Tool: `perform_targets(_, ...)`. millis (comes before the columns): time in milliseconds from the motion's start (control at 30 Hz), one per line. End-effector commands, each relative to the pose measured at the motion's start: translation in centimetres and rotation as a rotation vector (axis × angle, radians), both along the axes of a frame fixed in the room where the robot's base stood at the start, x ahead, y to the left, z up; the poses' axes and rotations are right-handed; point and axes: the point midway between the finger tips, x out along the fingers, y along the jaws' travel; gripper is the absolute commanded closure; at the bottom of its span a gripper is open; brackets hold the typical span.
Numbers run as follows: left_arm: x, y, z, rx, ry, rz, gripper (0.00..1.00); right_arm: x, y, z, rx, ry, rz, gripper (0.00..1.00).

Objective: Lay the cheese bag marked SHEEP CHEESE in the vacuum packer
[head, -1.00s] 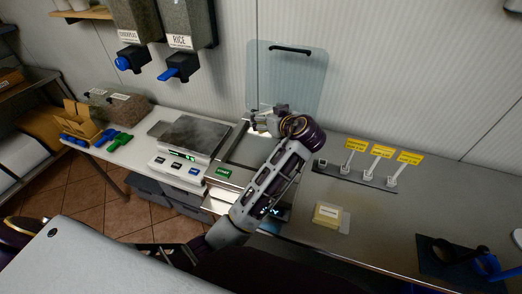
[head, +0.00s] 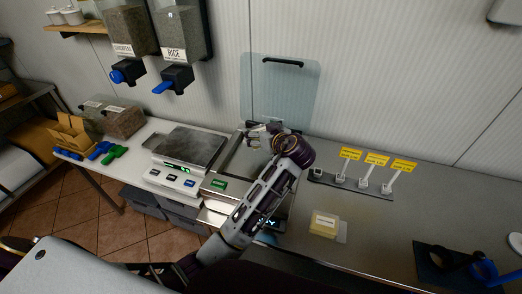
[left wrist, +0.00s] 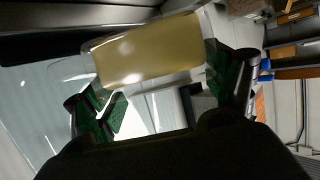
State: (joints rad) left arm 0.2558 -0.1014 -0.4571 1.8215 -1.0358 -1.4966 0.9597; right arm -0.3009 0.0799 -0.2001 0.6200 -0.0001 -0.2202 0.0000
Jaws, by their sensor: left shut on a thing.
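The vacuum packer (head: 213,187) stands on the counter in the middle of the head view, its clear lid (head: 283,92) raised. My left gripper (head: 256,133) is over the packer's chamber, near the base of the lid. In the left wrist view the gripper (left wrist: 168,92) is shut on a clear bag with a pale yellow cheese block (left wrist: 150,52). No marking can be read on this side of the bag. In the head view the gripper and arm mostly hide the bag and part of the chamber. My right gripper is not in view.
Another bagged cheese (head: 325,224) lies on the counter right of the packer; its label is too small to read. A scale (head: 188,148) stands close left of the packer. Yellow tags (head: 376,159) stand on a rail at the right. Dispensers (head: 181,35) hang above left.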

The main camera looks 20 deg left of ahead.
Motion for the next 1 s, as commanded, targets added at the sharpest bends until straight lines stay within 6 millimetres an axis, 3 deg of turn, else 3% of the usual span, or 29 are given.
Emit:
perform_targets(300,0.0,0.1,-3.6,0.002,0.001,0.0,0.47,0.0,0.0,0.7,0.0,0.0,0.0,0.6)
perform_targets(733,0.0,0.0,-4.1,0.002,0.0,0.001,0.47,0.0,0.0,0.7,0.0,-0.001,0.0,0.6)
perform_targets(1000,0.0,0.0,-6.5,0.003,0.003,-0.001,0.47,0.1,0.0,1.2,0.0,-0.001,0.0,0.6)
